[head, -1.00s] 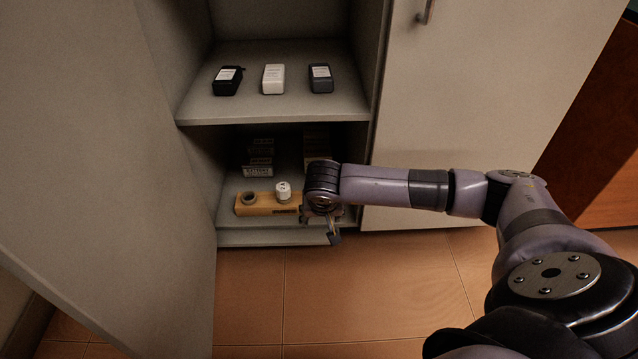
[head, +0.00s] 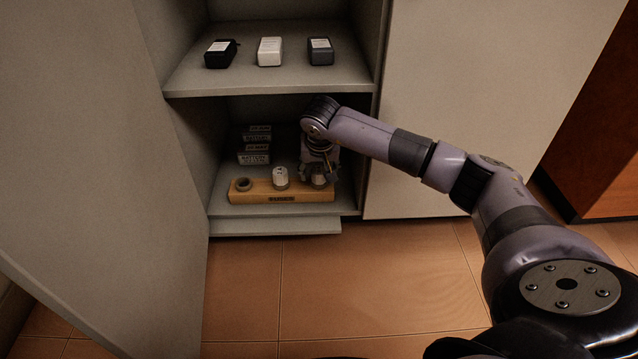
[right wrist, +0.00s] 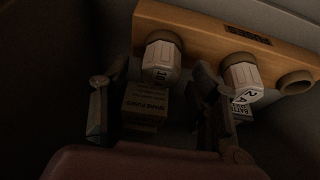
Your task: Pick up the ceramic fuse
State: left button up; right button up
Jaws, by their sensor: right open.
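A wooden fuse holder (head: 262,194) stands on the lower cabinet shelf. Its left socket is empty. A white ceramic fuse (head: 281,175) stands upright in the middle socket. A second white fuse, in the right socket, is mostly hidden by my right gripper (head: 319,174) in the head view. In the right wrist view this second fuse (right wrist: 161,62) shows between the lines of my open fingers (right wrist: 157,88), and the middle fuse (right wrist: 242,77) is outside them, to the right. I cannot tell whether the fingers touch the fuse. My left gripper is not in view.
Small labelled boxes (head: 254,156) stand behind the holder; another box (right wrist: 145,105) shows between the fingers in the wrist view. The upper shelf (head: 240,84) holds three small devices. An open door (head: 90,150) is at left, a closed one (head: 470,110) at right.

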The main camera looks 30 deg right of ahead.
jog(key=shift+c, duration=0.3)
jog(key=c, duration=1.1)
jog(key=shift+r, duration=0.1)
jog(key=shift+c, duration=0.2)
jog(key=shift+s+a+r+p, duration=0.15)
jog(key=shift+s+r+p, duration=0.1)
jog(key=shift+r+p, duration=0.35)
jog(key=s+a+r+p, duration=0.3)
jog(key=s+p, duration=0.1)
jog(key=s, duration=0.1)
jog(key=s+a+r+p, duration=0.3)
jog(key=s+a+p, duration=0.1)
jog(key=s+p, duration=0.1)
jog(key=shift+s+r+p, duration=0.3)
jog(key=shift+s, duration=0.4)
